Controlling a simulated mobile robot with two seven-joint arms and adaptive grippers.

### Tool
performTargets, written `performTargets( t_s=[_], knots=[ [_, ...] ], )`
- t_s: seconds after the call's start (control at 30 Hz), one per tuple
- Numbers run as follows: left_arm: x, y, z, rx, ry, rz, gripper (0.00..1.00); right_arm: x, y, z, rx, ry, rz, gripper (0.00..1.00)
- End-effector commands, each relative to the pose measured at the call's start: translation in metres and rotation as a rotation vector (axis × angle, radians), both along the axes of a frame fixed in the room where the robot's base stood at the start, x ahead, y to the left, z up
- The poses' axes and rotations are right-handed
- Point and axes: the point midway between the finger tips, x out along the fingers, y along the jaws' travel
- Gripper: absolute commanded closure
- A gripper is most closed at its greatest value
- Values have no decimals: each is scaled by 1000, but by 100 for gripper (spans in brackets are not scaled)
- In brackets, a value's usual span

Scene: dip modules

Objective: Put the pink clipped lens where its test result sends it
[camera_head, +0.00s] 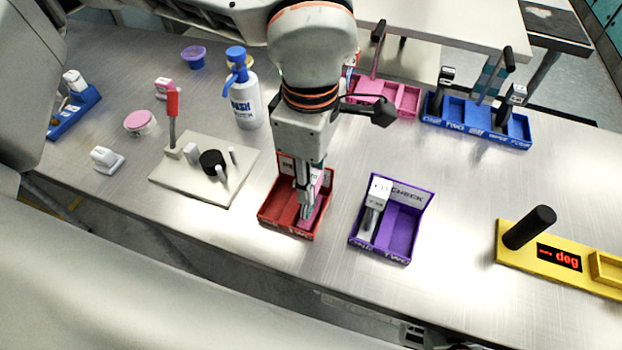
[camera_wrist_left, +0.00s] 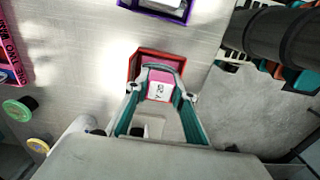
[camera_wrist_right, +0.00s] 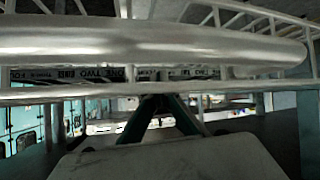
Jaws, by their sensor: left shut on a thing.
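My left gripper (camera_head: 306,205) reaches down into the red two-part tray (camera_head: 268,216) in the head view. It is shut on the pink clipped lens (camera_head: 315,209), which sits low within the tray's right part. In the left wrist view the pink lens (camera_wrist_left: 162,78) shows a white label between the fingertips, inside the red tray (camera_wrist_left: 133,68). I cannot tell whether it touches the tray floor. My right gripper (camera_wrist_right: 160,102) shows only in the right wrist view, its fingertips together with nothing seen between them, under a pale metal rail.
The purple CHECK tray (camera_head: 403,232) stands right of the red tray with a white-headed piece in its left part. A yellow gauge (camera_head: 516,257) reads "deg". A beige plate (camera_head: 190,185) and a WASH bottle (camera_head: 244,102) stand left. Pink (camera_head: 405,98) and blue (camera_head: 457,128) trays stand behind.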

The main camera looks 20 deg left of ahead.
Motion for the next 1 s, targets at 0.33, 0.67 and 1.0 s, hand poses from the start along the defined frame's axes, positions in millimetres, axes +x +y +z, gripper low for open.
performTargets(
  t_s=[0.33,0.67,1.0],
  knots=[
    [0,0,-2,0,-1,0,63,-1,-1,-4,-3,2,1,100],
    [0,0,-1,0,-1,0,59,-1,-1,-5,-3,4,1,100],
    [1,-1,38,-2,-4,0,59,0,-1,16,-4,1,1,100]
  ],
)
